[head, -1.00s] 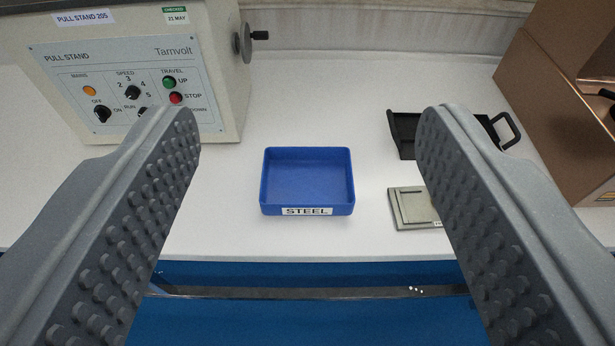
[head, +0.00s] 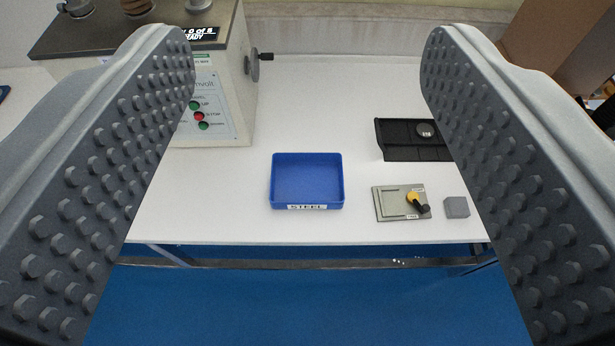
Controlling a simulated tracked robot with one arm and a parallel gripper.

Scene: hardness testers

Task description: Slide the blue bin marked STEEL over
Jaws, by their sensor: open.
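The blue bin (head: 307,180) is a shallow open box with a white label reading STEEL on its front wall. It stands upright and looks empty, near the front edge of the white bench. My gripper (head: 308,52) is open, its two studded grey fingers far apart at the left and right of the picture. The bin shows in the gap between the fingers, farther off, and neither finger touches it.
The pull stand (head: 215,110) stands at back left with a crank on its side. A black tray (head: 398,140) holding a round piece, a grey-green plate (head: 388,204) with a yellow-and-black lever, and a grey block (head: 456,207) lie right of the bin. A brown box (head: 555,45) is at back right.

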